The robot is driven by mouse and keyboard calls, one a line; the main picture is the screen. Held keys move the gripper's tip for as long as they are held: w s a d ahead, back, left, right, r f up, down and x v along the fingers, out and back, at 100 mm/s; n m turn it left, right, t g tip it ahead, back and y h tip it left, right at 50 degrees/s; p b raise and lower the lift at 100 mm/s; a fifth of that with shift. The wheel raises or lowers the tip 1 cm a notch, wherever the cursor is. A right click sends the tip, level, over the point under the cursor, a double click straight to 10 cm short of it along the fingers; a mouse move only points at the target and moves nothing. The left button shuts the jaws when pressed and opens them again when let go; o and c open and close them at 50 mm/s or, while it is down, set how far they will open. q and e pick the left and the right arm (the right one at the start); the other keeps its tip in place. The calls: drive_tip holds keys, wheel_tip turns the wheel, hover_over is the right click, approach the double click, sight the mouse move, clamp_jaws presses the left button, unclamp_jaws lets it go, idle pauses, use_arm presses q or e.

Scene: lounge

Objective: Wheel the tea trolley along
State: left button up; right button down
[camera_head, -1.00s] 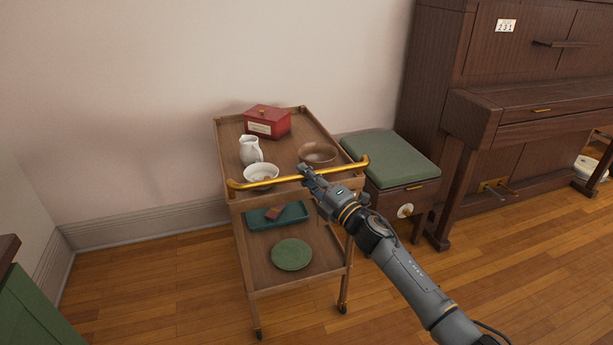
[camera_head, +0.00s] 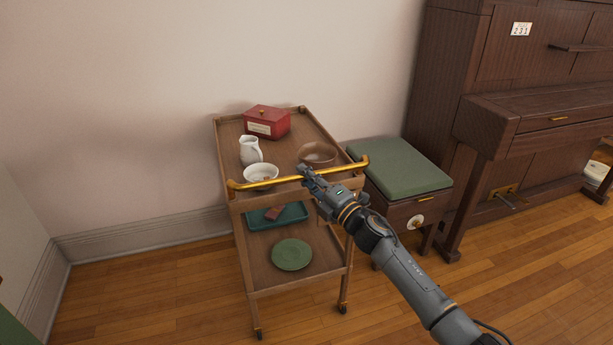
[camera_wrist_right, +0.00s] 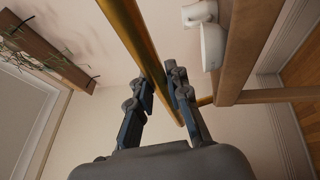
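The wooden two-tier tea trolley (camera_head: 258,223) stands in the middle of the head view, with a brass push handle (camera_head: 230,184) across its near end. My right gripper (camera_head: 304,172) is at the handle, right of its middle. In the right wrist view the brass bar (camera_wrist_right: 133,35) runs between the two fingers (camera_wrist_right: 160,92), which are closed on it. The top tier carries a red box (camera_head: 267,122), a white jug (camera_head: 250,150), a white bowl (camera_head: 261,173) and a brown bowl (camera_head: 317,154). My left gripper is out of view.
The lower tier holds a teal tray (camera_head: 262,220) and a green plate (camera_head: 291,254). A green-topped stool (camera_head: 400,166) stands close on the right, before a piano (camera_head: 535,120). The wall (camera_head: 110,130) is behind. Wood floor (camera_head: 150,300) is bare at left and front.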

drive_tip(key=c, duration=1.5)
unclamp_jaws()
drive_tip(key=shift+w+r, duration=0.1)
drive_tip(key=shift+w, duration=0.05)
drive_tip(key=shift+o, duration=1.1)
drive_tip(key=shift+w, duration=0.15)
drive_tip(key=shift+s, duration=0.25)
drive_tip(key=v, duration=1.1)
drive_tip(key=shift+s+d+f, duration=0.2)
drive_tip(key=shift+s+d, duration=0.05)
